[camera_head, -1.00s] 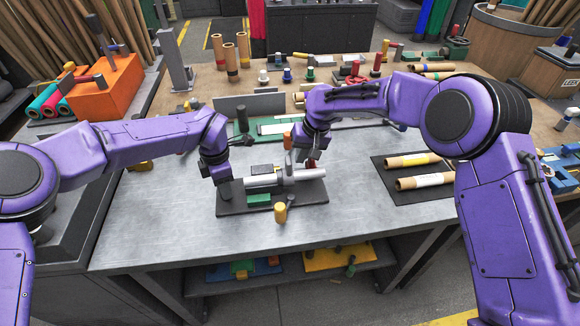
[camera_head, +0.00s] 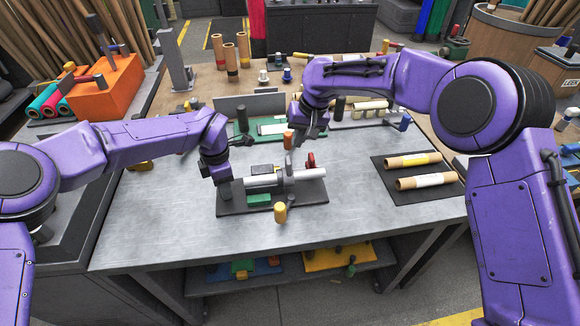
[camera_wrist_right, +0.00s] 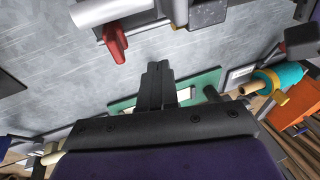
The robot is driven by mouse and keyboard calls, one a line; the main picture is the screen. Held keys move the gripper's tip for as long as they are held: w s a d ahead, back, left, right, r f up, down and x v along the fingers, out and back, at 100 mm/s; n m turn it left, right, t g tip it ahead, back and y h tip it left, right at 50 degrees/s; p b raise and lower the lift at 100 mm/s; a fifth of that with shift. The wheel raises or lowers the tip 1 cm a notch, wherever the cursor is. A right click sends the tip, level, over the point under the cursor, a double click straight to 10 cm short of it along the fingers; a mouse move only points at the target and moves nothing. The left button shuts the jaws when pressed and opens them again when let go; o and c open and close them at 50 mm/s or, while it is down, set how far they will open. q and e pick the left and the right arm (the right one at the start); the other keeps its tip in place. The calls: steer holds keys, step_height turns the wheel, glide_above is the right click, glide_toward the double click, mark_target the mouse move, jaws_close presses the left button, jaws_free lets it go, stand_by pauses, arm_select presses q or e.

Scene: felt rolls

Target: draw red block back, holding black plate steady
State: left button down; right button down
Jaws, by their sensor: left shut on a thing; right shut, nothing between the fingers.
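The black plate (camera_head: 308,200) lies flat on the metal table with a silver cylinder across it and a green block at its front. The red block (camera_head: 310,160) stands at the plate's right rear side, and also shows in the right wrist view (camera_wrist_right: 117,45). My left gripper (camera_head: 223,180) is shut at the plate's left end, on what looks like its dark upright post; the exact contact is hidden. My right gripper (camera_head: 298,146) is shut and empty behind the plate, apart from the red block. Its closed fingers show in the wrist view (camera_wrist_right: 156,85).
A yellow-topped peg (camera_head: 280,212) stands at the plate's front edge. A green tray (camera_head: 243,131) with a grey upright panel (camera_head: 250,105) lies behind. A dark mat with two cardboard rolls (camera_head: 420,182) lies at right. The front of the table is clear.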

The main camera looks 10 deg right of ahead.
arm_select(q)
jaws_free()
stand_by(0.5)
steer(key=shift+r, duration=0.2)
steer(key=shift+r+p, duration=1.25)
steer(key=shift+p, duration=0.2)
